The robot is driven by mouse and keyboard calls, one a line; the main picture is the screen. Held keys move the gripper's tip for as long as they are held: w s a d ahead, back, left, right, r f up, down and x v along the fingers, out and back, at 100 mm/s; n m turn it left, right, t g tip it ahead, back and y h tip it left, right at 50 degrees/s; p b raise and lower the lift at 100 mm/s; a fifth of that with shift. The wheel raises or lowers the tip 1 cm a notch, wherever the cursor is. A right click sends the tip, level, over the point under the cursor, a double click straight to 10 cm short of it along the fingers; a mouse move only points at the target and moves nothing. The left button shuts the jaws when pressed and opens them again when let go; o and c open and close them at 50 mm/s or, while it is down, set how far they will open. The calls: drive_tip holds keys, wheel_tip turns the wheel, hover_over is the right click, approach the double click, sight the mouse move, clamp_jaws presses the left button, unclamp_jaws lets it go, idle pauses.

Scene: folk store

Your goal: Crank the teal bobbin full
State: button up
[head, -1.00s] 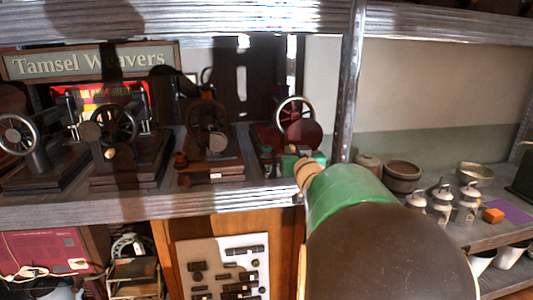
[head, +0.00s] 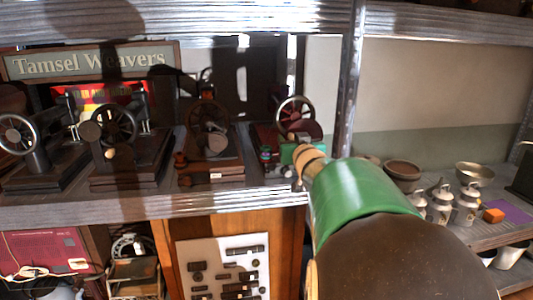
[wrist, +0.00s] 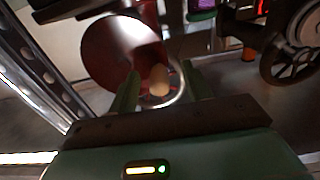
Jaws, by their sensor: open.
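The rightmost winder on the shelf has a dark red disc and a bright metal wheel (head: 295,115). A small teal spool, likely the teal bobbin (head: 266,154), stands at its left front. In the wrist view the red disc (wrist: 115,50) fills the upper left, with a pale wooden crank knob (wrist: 159,79) in front. My gripper (wrist: 160,90) is open, its two green fingers on either side of the knob; I cannot tell whether they touch it. In the head view my gripper (head: 292,152) is at the winder's front, partly hidden by my wrist.
Other winders (head: 212,140) with wheels stand to the left on the same shelf. A metal post (head: 347,85) rises close to the right of the red winder. Bowls (head: 403,172), white lidded pots (head: 441,200) and an orange block (head: 493,215) stand on the right shelf.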

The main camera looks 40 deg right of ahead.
drive_tip(key=shift+s, duration=0.15)
drive_tip(key=v, duration=0.8)
drive_tip(key=shift+s+a, duration=0.25)
drive_tip(key=shift+s, duration=0.05)
idle(0.5)
idle(0.3)
drive_tip(key=a+f+n+g+y, duration=0.1)
drive_tip(key=a+f+g+y, duration=0.3)
drive_tip(key=a, duration=0.6)
drive_tip(key=a+f+n+g+y, duration=0.1)
drive_tip(key=a+f, duration=0.4)
drive_tip(key=a, duration=0.5)
drive_tip(key=s+a+f+n+g+y, duration=0.2)
drive_tip(key=s+a, duration=0.3)
drive_tip(key=a, duration=0.3)
drive_tip(key=s+a+f+n+g+y, duration=0.2)
drive_tip(key=s+a+f, duration=0.3)
drive_tip(key=a, duration=0.3)
drive_tip(key=shift+s+f+g, duration=0.15)
drive_tip(key=shift+s+g, duration=0.15)
drive_tip(key=shift+g, duration=0.1)
